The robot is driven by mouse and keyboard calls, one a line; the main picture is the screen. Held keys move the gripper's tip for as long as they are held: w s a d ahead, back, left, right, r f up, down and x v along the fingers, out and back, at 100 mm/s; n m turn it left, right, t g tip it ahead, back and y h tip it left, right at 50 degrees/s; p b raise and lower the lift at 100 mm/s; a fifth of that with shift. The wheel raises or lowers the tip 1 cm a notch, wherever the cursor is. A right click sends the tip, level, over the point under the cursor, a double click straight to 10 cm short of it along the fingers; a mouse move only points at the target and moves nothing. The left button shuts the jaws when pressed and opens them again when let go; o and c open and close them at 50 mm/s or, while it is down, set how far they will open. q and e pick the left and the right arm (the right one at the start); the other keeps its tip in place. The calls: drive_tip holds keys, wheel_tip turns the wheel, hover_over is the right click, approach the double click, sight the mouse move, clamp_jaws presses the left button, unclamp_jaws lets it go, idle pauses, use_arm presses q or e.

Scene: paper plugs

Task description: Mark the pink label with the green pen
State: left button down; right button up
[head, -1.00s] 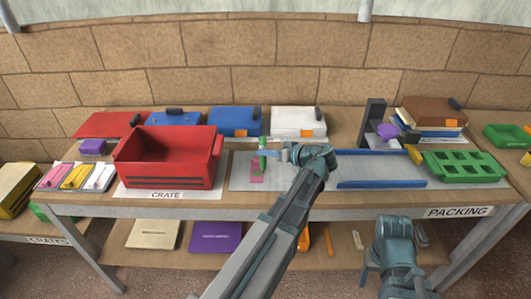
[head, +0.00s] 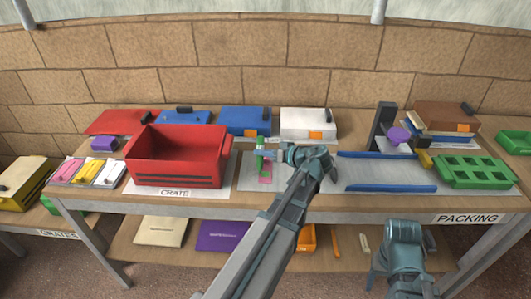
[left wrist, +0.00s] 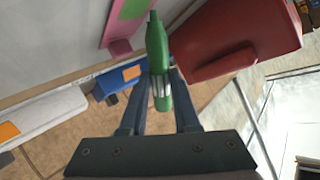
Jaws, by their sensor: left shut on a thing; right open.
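The green pen (head: 260,158) stands about upright in my left gripper (head: 265,154), above the grey mat (head: 315,178). The left wrist view shows the green pen (left wrist: 156,45) between the two fingers of my left gripper (left wrist: 161,88). The pink label (head: 266,172) lies on the mat beside and below the pen. In the left wrist view the pink label (left wrist: 116,32) has a green patch on it. I cannot tell whether the pen tip touches the label. My right gripper (head: 376,268) is open, low at the front right, apart from the table.
A red crate (head: 178,155) stands close left of the pen. Blue rails (head: 390,188) and a green tray with several pockets (head: 470,170) are at the right. White (head: 305,122) and blue (head: 243,120) boxes stand behind the mat.

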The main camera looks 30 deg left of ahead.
drive_tip(key=shift+r+p, duration=2.9)
drive_tip(key=shift+r, duration=0.1)
drive_tip(key=shift+r, duration=0.1)
wheel_tip(320, 180, up, 3)
drive_tip(key=p, duration=0.3)
